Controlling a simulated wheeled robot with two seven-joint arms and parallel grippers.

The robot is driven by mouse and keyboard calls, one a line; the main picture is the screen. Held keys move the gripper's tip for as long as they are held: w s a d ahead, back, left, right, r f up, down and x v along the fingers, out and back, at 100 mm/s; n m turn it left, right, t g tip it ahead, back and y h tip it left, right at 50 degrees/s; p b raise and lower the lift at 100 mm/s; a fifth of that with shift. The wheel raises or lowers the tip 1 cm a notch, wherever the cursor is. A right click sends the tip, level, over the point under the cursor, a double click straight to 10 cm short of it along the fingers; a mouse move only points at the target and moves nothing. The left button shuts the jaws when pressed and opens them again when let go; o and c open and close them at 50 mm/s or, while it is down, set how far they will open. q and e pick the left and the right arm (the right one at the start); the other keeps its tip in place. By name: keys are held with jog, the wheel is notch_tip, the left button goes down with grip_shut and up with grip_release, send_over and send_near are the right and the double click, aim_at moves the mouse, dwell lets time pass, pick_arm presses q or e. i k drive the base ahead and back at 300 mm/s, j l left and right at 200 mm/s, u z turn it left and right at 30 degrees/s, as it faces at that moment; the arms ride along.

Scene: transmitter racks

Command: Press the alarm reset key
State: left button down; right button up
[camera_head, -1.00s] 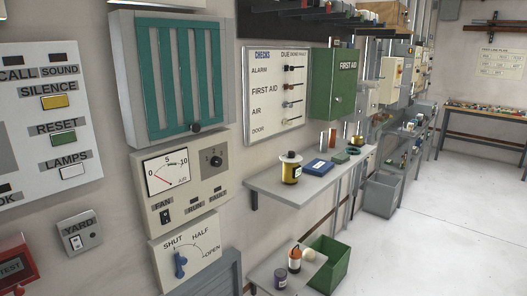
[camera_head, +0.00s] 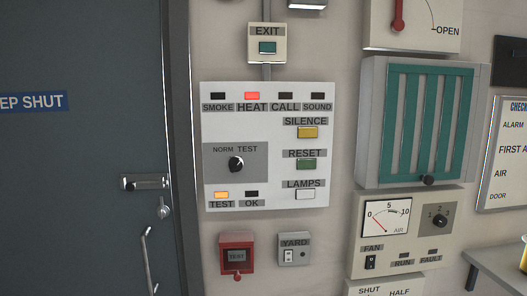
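The white alarm panel (camera_head: 220,129) is on the wall in the middle of the head view. Its reset key is a green button (camera_head: 306,164) under the RESET label, on the panel's right side. A yellow silence key (camera_head: 307,132) is above it and a white lamps key (camera_head: 305,194) is below it. The red HEAT lamp (camera_head: 252,96) and the orange TEST lamp (camera_head: 221,195) look lit. The black NORM/TEST knob (camera_head: 236,164) is left of the reset key. Neither of my grippers is in view.
A dark door (camera_head: 80,150) with handles is on the left. Below the panel are a red test box (camera_head: 237,254) and a YARD switch (camera_head: 294,250). A teal louvre (camera_head: 425,120) and a gauge panel (camera_head: 405,225) are on the right.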

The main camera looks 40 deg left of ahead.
aim_at(303, 164)
jog(key=u, duration=1.15)
